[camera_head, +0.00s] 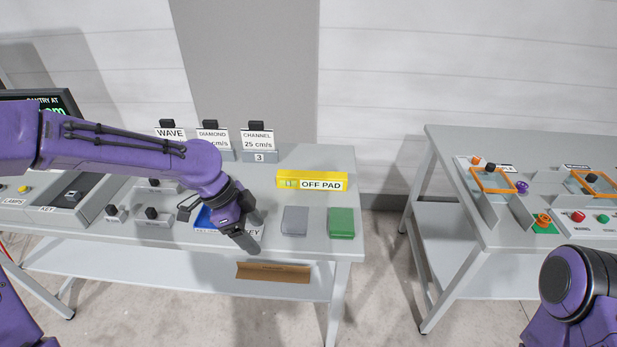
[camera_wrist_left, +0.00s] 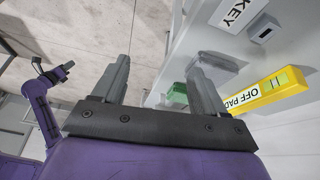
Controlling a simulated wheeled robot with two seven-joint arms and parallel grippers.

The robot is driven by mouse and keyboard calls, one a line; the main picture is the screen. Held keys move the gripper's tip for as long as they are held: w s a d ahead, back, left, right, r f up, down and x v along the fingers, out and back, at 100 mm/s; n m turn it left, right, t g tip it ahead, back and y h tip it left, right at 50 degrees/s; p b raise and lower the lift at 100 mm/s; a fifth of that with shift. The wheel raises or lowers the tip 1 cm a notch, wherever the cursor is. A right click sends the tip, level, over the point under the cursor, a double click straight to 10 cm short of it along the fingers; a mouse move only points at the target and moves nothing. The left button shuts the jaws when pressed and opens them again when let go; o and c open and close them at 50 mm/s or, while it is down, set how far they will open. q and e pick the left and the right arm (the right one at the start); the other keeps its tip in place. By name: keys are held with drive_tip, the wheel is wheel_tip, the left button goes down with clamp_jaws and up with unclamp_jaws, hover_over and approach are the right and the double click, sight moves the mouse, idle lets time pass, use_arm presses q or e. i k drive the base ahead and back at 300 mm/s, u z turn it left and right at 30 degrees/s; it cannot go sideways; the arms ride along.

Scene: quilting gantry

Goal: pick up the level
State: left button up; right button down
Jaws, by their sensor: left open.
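The level (camera_head: 285,181) is a yellow bar with a green vial near its left end. It lies near the back right of the left table, with a white "OFF PAD" label at its front. In the left wrist view the level (camera_wrist_left: 289,83) is at the right, outside my fingers. My left gripper (camera_head: 250,232) is open and empty. It is in front and to the left of the level, near the table's front edge, apart from it. Both fingers show in the left wrist view (camera_wrist_left: 158,68).
A grey pad (camera_head: 295,221) and a green pad (camera_head: 341,222) lie in front of the level. Black-topped WAVE, DIAMOND and CHANNEL holders (camera_head: 256,140) stand behind left. A blue item (camera_head: 204,217) is partly hidden by my gripper. A second table (camera_head: 480,226) stands right, across a gap.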

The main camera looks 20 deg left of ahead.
sight(298, 179)
drive_tip(key=i, duration=0.95)
drive_tip(key=z, duration=0.05)
